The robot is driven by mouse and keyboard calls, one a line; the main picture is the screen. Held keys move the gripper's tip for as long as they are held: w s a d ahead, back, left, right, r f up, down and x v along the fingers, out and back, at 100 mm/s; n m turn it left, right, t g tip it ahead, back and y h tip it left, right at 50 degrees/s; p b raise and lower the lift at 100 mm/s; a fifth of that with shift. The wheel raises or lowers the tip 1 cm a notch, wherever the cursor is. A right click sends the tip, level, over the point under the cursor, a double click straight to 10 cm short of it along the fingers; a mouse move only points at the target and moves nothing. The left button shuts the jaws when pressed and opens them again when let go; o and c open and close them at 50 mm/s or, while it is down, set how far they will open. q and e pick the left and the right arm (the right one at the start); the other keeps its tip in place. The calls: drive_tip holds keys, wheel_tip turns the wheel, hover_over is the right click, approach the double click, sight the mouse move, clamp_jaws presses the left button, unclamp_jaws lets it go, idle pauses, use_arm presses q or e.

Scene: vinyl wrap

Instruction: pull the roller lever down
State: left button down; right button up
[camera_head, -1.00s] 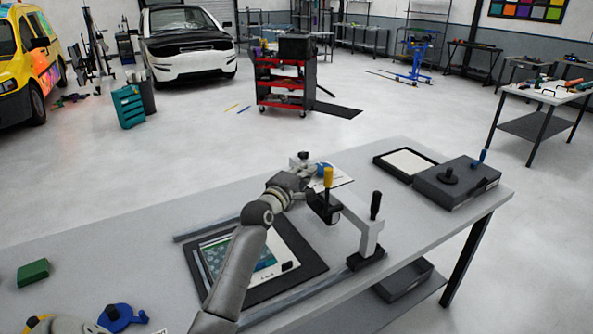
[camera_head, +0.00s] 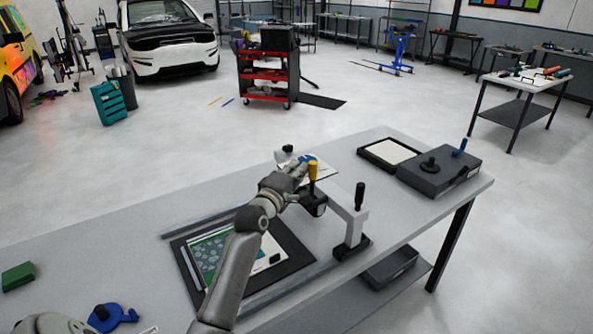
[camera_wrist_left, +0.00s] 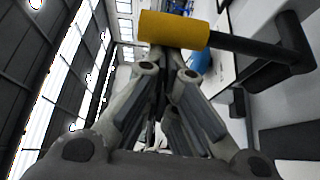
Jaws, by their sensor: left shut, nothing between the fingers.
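My left gripper (camera_head: 300,170) is shut and empty, just left of the yellow grip in the head view. In the left wrist view the yellow grip (camera_wrist_left: 174,30) lies across the area in front of the shut fingertips (camera_wrist_left: 165,62), with its black rod running right. I cannot tell whether the fingers touch it. My right gripper is not in view.
A dark mat with a printed sheet (camera_head: 215,250) lies left of the frame. A second black handle (camera_head: 359,195) rises at the frame's right end. A grey control box (camera_head: 440,178) and a black-edged tray (camera_head: 388,153) are at the far right. A green block (camera_head: 18,276) and blue tool (camera_head: 108,318) lie left.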

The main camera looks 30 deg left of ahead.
use_arm(q)
drive_tip(key=shift+d, duration=0.2)
drive_tip(key=s+d+f+m+t+h+b, duration=0.2)
drive_tip(key=d+f+m+h+b, duration=0.1)
drive_tip(key=d+m+b, duration=0.3)
drive_tip(key=s+d+f+m+t+h+b, duration=0.3)
drive_tip(key=d+m+h+b, duration=0.1)
drive_tip(key=m+b, duration=0.7)
drive_tip(key=shift+d+m+h, duration=0.3)
drive_tip(key=shift+d, duration=0.55)
wheel_tip(320, 180, up, 4)
drive_tip(key=a+p, duration=0.1)
drive_tip(key=p, duration=0.3)
drive_tip(key=b+v, duration=0.3)
drive_tip(key=v, duration=0.7)
drive_tip(key=shift+s+a+b, duration=0.15)
drive_tip(key=shift+a+b, duration=0.05)
drive_tip(key=shift+b, duration=0.15)
